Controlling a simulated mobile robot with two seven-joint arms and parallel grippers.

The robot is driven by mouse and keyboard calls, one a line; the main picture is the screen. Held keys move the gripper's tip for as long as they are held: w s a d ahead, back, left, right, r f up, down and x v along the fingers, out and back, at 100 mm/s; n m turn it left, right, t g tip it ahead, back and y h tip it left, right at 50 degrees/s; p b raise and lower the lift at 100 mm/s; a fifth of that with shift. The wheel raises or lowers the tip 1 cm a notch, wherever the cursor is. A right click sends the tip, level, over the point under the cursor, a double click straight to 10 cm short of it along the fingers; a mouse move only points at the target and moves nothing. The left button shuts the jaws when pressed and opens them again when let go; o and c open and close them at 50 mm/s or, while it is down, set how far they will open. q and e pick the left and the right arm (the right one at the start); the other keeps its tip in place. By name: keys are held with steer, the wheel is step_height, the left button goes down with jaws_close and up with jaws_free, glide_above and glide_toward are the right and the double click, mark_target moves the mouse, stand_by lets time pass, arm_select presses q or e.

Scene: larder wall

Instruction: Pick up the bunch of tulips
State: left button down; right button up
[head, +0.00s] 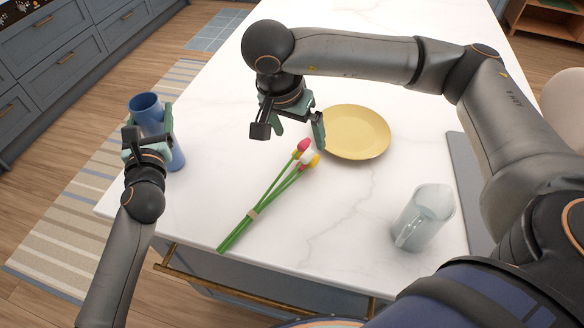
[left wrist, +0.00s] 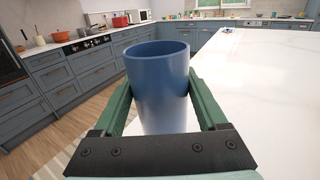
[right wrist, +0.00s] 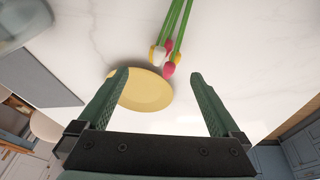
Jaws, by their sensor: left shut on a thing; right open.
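The bunch of tulips (head: 262,206) lies on the white marble counter, green stems tied with a tan band, pink, white and yellow heads pointing to the back right. Its heads and part of its stems show at the top of the right wrist view (right wrist: 168,46). My right gripper (head: 292,132) is open and empty above the counter, just behind the tulip heads and apart from them. My left gripper (head: 147,148) is shut on a blue cylindrical vase (head: 147,108), held upright at the counter's left edge; the vase also fills the middle of the left wrist view (left wrist: 160,88).
A yellow plate (head: 357,118) lies right of the tulip heads. A clear glass pitcher (head: 408,232) stands further right, near a grey mat (head: 466,170). The counter left of the stems is clear. A brass rail (head: 200,280) runs along the front edge.

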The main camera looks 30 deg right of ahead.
mark_target(300, 154)
steer(key=shift+s+a+r+t+h, duration=0.2)
steer(key=shift+a+t+h, duration=0.1)
steer(key=shift+a+t, duration=0.2)
steer(key=x, duration=0.6)
steer(key=shift+a+x, duration=0.15)
steer(key=shift+x, duration=1.35)
steer(key=shift+a+x, duration=0.15)
steer(key=shift+x, duration=1.35)
steer(key=shift+c, duration=0.4)
